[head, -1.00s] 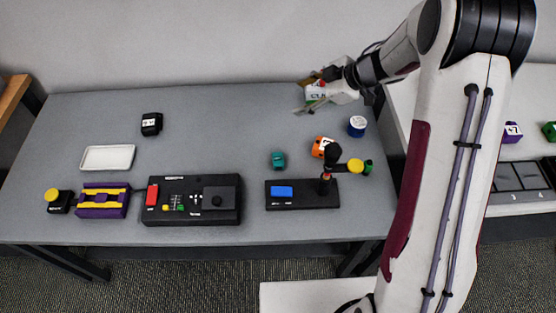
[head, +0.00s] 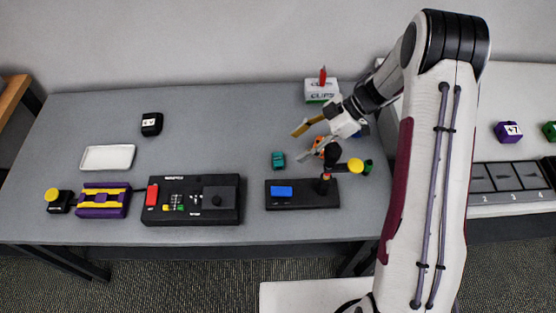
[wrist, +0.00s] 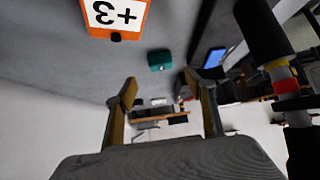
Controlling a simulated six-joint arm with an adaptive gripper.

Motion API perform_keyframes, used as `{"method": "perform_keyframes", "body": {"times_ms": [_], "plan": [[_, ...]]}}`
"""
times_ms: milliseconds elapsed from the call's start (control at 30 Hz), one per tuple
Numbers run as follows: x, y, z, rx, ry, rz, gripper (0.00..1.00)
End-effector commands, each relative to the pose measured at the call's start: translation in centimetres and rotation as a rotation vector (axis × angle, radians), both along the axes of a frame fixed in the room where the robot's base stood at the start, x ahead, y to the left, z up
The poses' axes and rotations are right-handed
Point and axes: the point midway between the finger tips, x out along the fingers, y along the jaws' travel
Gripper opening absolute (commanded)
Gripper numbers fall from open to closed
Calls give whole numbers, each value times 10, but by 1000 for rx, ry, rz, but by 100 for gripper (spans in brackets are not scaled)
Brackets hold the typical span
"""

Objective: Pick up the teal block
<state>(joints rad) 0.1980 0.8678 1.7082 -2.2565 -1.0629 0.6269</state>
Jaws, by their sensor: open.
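The teal block (head: 279,159) lies on the grey table, right of the middle, just behind the black base with the blue button. It also shows in the wrist view (wrist: 160,60), beyond and above the fingertips. My gripper (head: 300,143) is open and empty, above the table, up and to the right of the teal block in the head view. Its two fingers are spread apart in the wrist view (wrist: 168,88). No contact with the block shows.
An orange block marked +3 (wrist: 115,15) is close to my gripper, partly hidden in the head view. A black stand with a yellow knob (head: 355,166) rises from the base with the blue button (head: 281,191). A clips box (head: 321,91) stands behind.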

Motion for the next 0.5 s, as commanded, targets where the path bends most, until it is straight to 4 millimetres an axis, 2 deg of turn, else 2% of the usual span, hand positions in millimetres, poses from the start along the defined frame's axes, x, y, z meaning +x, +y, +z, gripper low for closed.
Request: {"method": "perform_keyframes", "body": {"times_ms": [300,500], "plan": [[-2,16,-16,0,1,0,54],[-2,17,-18,0,0,-1,54]]}}
